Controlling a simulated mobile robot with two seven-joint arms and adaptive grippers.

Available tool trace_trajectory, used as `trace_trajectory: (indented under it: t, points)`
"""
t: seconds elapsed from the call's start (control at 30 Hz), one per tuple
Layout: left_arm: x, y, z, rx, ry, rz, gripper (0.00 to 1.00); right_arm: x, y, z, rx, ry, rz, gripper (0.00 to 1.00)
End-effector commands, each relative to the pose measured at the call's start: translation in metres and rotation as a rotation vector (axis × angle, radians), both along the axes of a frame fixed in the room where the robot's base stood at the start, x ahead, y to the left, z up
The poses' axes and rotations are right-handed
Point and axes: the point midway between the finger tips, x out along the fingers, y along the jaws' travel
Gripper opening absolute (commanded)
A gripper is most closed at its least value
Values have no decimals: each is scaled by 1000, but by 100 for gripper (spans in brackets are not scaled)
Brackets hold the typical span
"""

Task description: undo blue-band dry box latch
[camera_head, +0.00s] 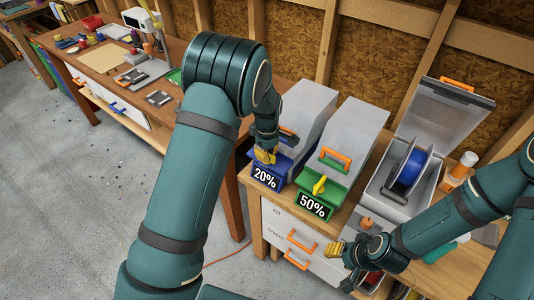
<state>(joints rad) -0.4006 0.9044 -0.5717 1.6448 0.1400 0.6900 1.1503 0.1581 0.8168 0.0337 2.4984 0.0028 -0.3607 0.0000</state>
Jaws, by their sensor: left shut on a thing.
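The blue-band dry box (306,108) stands on the wooden bench with its grey lid down and a "20%" label on its blue front. My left gripper (265,156) is at the front of its blue band, over the place of the latch, and is shut on it. The gripper hides most of the latch, so its exact position cannot be told. My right gripper (336,250) is lower, in front of the drawers and apart from the blue-band box. Its finger opening is not clear.
A green-band "50%" box (353,128) with a yellow latch (320,185) stands just right. Beyond it is an open box (386,184) with a blue spool (411,167). Drawers with orange handles (301,242) are below. A cluttered workbench is at left.

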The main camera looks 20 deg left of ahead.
Motion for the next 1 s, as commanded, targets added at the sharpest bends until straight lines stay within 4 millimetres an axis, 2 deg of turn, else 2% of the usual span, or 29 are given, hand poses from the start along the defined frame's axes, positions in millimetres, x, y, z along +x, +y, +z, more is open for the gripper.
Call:
trace_trajectory:
  t: [0.07,0.1,0.13,0.43,0.57,1.0]
  points:
    - [-1,0,-1,0,4,0,0,0,0,0,0,0,0,47]
    - [-1,0,-1,0,4,0,19,0,0,0,0,0,0,47]
    - [-1,0,-1,0,4,0,25,0,0,0,0,0,0,47]
    - [0,0,0,0,1,-1,25,0,0,0,0,0,0,47]
    - [0,0,9,0,-1,-2,25,0,0,0,0,0,0,47]
    - [0,0,92,-1,-1,-2,25,0,0,0,0,0,0,47]
